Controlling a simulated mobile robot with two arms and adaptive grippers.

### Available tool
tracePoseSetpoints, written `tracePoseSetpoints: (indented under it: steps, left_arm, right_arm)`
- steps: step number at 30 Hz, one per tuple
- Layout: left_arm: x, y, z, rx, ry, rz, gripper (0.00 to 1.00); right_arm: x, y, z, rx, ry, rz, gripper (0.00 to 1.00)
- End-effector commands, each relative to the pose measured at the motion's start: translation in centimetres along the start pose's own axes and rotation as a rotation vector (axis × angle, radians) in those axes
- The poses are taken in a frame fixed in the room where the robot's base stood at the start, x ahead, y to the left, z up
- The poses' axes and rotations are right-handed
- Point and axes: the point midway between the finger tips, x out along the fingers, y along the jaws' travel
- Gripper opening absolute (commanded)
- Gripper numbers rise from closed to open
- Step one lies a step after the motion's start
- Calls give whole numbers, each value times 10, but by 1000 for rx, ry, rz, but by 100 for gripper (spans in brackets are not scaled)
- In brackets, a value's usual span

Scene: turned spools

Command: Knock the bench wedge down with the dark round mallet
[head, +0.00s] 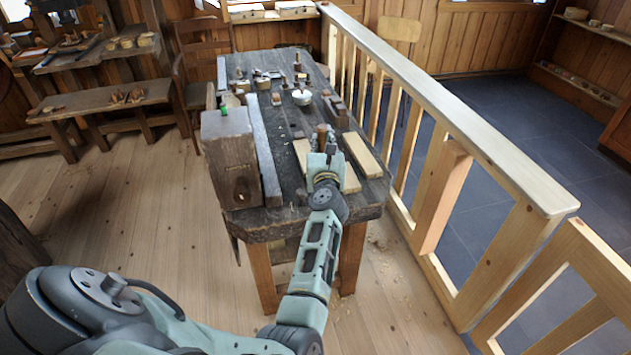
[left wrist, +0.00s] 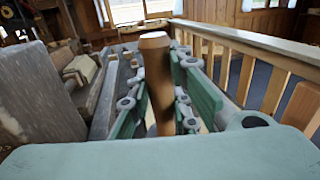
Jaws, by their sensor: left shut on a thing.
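My left gripper (head: 323,146) is over the near part of the dark workbench (head: 291,210), shut on an upright brown wooden piece (head: 321,131). In the left wrist view this piece (left wrist: 155,80) stands between the fingers, with a paler flat top. It looks like the handle of the mallet; its lower end is hidden, so I cannot tell whether it touches the bench. I cannot pick out the bench wedge for certain. My right gripper is not in view.
The big block (head: 228,160) and a long grey beam (head: 263,150) line the bench's left side. Pale boards (head: 362,154) lie near the gripper. Several tools and a round pot (head: 302,95) stand farther back. A wooden railing (head: 440,100) runs along the right.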

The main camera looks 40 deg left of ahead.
Motion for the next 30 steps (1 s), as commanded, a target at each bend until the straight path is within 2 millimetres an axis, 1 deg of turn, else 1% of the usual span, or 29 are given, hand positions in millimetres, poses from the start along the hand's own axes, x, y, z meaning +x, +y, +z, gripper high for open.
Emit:
tracePoseSetpoints:
  steps: [18, 21, 30]
  left_arm:
    - [0, 0, 61, -1, -2, 0, 0]
    - [0, 0, 63, -1, -1, 0, 0]
    - [0, -2, 61, -3, -1, -1, 0]
  right_arm:
    - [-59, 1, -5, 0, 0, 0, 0]
    - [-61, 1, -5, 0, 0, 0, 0]
    - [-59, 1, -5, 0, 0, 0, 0]
